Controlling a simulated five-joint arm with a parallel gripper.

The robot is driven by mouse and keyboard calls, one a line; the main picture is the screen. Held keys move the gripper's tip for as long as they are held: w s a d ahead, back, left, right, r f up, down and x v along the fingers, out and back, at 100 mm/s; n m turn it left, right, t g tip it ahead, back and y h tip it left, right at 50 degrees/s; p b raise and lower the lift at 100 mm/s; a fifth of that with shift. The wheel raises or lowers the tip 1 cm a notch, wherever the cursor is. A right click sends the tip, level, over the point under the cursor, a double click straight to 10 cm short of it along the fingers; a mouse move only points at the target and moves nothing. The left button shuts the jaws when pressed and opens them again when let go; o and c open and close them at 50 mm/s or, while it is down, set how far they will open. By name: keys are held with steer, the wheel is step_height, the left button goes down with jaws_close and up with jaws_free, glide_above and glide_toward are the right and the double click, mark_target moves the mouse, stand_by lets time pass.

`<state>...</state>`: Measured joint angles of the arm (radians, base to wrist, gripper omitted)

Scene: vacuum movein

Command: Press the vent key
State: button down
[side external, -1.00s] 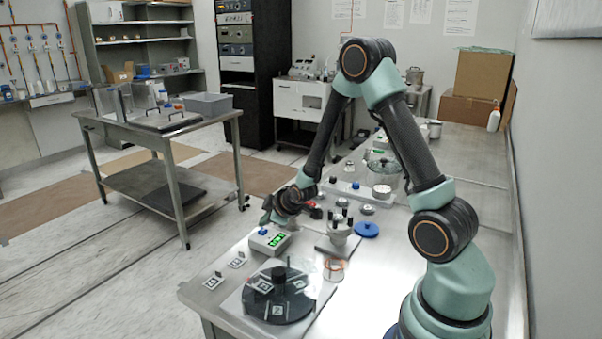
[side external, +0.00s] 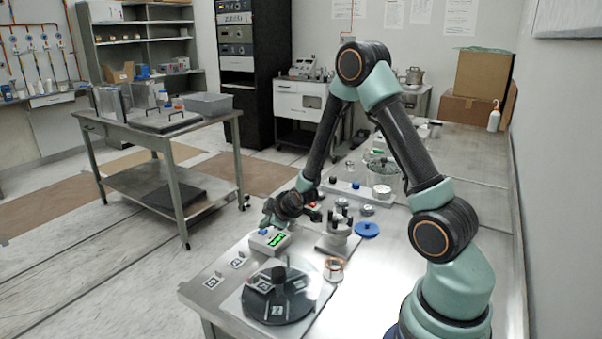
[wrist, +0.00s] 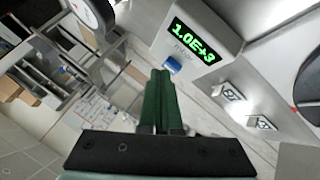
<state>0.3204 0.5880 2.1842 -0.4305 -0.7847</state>
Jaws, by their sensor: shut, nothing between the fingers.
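A light grey box (side external: 268,244) with a lit green display stands near the bench's left edge. In the wrist view the display (wrist: 194,43) reads 1.0E+3. A blue key (wrist: 173,65) sits on the box beside the display; no vent label is readable on it. My gripper (wrist: 160,74) is shut and empty, its green fingertips close to the blue key. In the side view my gripper (side external: 267,221) is just above the box, tips down over the key. I cannot tell whether the tips touch the key.
A round dark plate (side external: 278,302) with marker cards lies in front of the box. Two marker cards (side external: 237,263) (side external: 214,281) lie at the left edge.

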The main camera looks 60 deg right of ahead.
stand_by(0.4)
steer(key=shift+r, duration=0.5)
step_height(320, 180, up, 6)
stand_by(0.6)
steer(key=s+a+r+m+g+y, duration=0.1)
steer(key=s+a+r+m+y, duration=0.15)
steer(key=s+a+r, duration=0.6)
steer(key=s+a+r+m+g, duration=0.2)
steer(key=s+a+r+m, duration=0.1)
steer(key=s+a+r, duration=0.2)
steer(key=s+a, duration=0.2)
steer(key=s, duration=0.2)
steer(key=shift+s, duration=0.25)
